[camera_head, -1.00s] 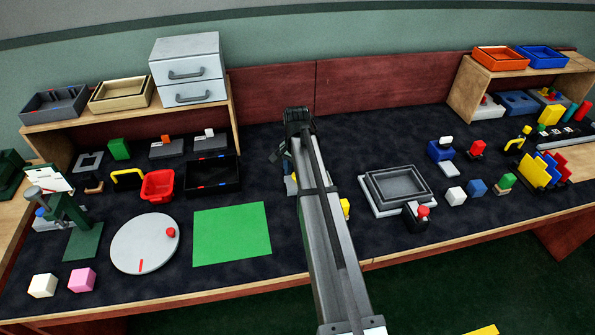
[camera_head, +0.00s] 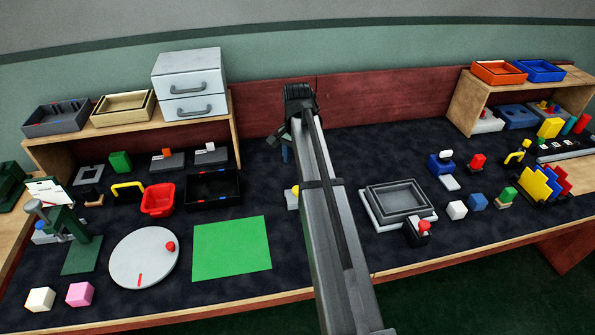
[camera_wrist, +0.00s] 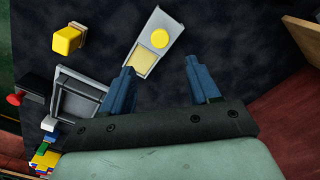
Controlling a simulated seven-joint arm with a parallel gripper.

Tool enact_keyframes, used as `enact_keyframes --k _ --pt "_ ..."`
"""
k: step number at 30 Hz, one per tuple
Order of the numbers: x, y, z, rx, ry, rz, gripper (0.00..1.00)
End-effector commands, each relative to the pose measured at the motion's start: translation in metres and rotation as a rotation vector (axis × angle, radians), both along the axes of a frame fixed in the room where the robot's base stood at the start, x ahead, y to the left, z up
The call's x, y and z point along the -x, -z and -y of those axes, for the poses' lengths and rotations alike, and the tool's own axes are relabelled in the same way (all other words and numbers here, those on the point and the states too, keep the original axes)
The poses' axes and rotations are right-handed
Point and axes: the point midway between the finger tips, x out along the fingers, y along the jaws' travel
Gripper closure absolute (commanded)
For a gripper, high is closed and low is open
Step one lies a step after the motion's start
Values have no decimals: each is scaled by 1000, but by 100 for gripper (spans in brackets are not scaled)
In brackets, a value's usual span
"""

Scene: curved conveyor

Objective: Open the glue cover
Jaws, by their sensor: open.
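In the wrist view, a light grey plate (camera_wrist: 146,42) carries a round yellow disc (camera_wrist: 159,38) and a pale yellow square (camera_wrist: 143,62). It may be the glue unit, but I cannot tell which part is its cover. My gripper (camera_wrist: 159,65) is open and empty, its two blue fingers apart. The left fingertip appears close to the plate's lower end; contact is unclear. In the head view my arm hides most of this area. Only a small yellow and pale piece (camera_head: 292,197) shows left of the arm.
A yellow block (camera_wrist: 67,40) on a tan base stands beside the plate in the wrist view. Nested grey trays (camera_head: 372,213) lie right of my arm, with a red-knobbed black block (camera_head: 417,233) in front. A green mat (camera_head: 205,262) lies left.

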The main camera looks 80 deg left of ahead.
Motion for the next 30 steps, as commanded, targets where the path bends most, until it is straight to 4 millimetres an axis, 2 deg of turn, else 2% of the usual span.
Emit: enact_keyframes --k 3,9,27,30 --pt "0 -15 -1 0 0 0 39" --pt "0 -26 0 0 0 0 39" --pt "0 -27 0 0 0 0 39" --pt "-9 -24 1 -5 9 2 39"
